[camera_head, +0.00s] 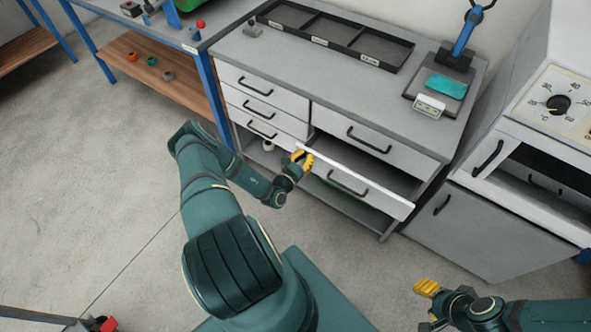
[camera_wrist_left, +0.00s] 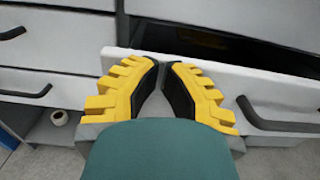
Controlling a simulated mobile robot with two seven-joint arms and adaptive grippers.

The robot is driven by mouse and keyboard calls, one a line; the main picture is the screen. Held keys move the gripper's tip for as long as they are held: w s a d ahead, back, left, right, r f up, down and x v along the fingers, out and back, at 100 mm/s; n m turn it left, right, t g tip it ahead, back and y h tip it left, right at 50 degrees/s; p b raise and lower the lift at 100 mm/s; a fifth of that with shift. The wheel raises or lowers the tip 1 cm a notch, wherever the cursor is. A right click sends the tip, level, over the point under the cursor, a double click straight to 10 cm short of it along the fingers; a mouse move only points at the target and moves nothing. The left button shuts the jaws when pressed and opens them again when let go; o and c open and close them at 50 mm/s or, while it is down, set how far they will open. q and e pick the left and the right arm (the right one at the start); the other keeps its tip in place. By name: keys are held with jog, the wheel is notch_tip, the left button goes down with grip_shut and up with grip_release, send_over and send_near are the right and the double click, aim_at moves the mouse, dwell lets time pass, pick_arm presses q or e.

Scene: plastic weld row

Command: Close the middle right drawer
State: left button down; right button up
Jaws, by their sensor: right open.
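The middle right drawer (camera_head: 352,184) is pulled out of the grey cabinet, with its white front and dark handle facing me. Its inside shows dark behind the front panel. My left gripper (camera_head: 303,158) is at the left end of this front, near its top edge. In the left wrist view the drawer front (camera_wrist_left: 225,85) lies just past the yellow fingertips (camera_wrist_left: 163,65), which come nearly together with nothing seen between them. Whether they touch the panel is hard to tell. My right gripper (camera_head: 427,293) is open and empty at the lower right, away from the cabinet.
The top right drawer (camera_head: 370,136) and the left drawers (camera_head: 255,85) look closed. A divided black tray (camera_head: 335,40) and a device on a stand (camera_head: 445,85) are on the cabinet top. An oven-like unit (camera_head: 540,130) stands at right. The floor at left is clear.

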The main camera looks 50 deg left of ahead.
pick_arm(q)
jog(key=b+x, duration=0.2)
jog(key=x, duration=0.8)
jog(key=shift+w, duration=0.45)
jog(key=shift+w+r, duration=0.1)
pick_arm(e)
notch_tip(320, 180, down, 3)
jog(key=shift+w+d+r, duration=0.1)
jog(key=shift+w+r, duration=0.05)
jog(key=shift+r, duration=0.05)
pick_arm(q)
jog(key=shift+w+r, duration=0.1)
jog(key=shift+a, duration=0.1)
